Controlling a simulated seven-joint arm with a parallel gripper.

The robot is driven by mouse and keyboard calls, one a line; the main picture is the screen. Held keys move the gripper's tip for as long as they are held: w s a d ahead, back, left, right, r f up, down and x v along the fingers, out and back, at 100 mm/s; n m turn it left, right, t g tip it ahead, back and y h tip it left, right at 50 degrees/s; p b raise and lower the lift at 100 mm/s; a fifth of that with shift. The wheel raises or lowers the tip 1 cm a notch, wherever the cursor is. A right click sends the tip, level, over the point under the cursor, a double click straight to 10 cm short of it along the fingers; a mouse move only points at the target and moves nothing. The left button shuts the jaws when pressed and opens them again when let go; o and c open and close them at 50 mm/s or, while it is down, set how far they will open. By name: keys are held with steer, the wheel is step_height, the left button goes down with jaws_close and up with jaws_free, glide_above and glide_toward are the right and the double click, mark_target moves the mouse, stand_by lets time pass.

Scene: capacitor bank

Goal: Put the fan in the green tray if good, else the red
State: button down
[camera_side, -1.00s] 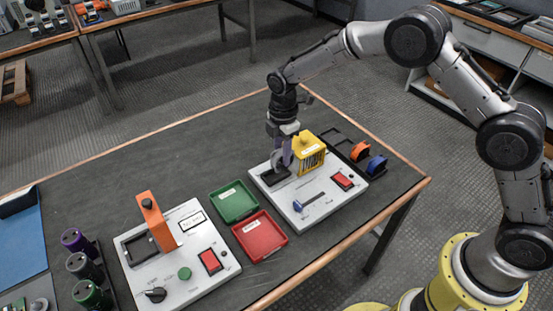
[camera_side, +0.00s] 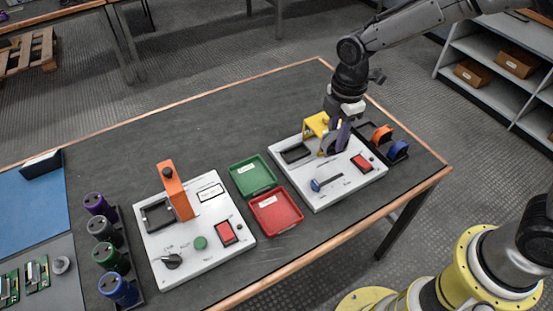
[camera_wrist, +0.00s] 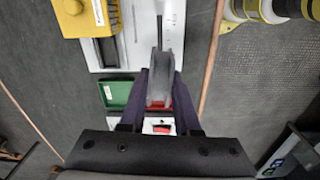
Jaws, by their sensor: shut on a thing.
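My gripper (camera_side: 335,142) is shut on a grey fan (camera_wrist: 158,78), which stands edge-on between the purple fingers in the wrist view. It is above the right-hand white tester board (camera_side: 352,186), beside the yellow housing (camera_side: 316,124), and partly hides that housing. The dark slot (camera_side: 295,153) in this board looks empty. The green tray (camera_side: 252,176) and the red tray (camera_side: 276,211) lie left of this board, and both look empty. The board also carries a blue lever (camera_side: 328,184) and a red switch (camera_side: 362,163). No readout of the fan's condition can be made out.
An orange fan (camera_side: 382,134) and a blue fan (camera_side: 398,150) stand in a dark rack at right. The table's back middle is clear.

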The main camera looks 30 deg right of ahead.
steer(key=s+a+f+n, duration=0.1)
steer(key=a+f, duration=0.2)
steer(key=a, duration=0.6)
glide_toward(257, 185)
steer(key=shift+s+d+f, duration=0.2)
steer(key=shift+s, duration=0.1)
steer(key=shift+w+a+f, duration=0.2)
steer(key=shift+w+f, duration=0.15)
steer(key=shift+f, duration=1.7)
steer(key=shift+f, duration=0.1)
steer(key=c, duration=0.6)
jaws_free()
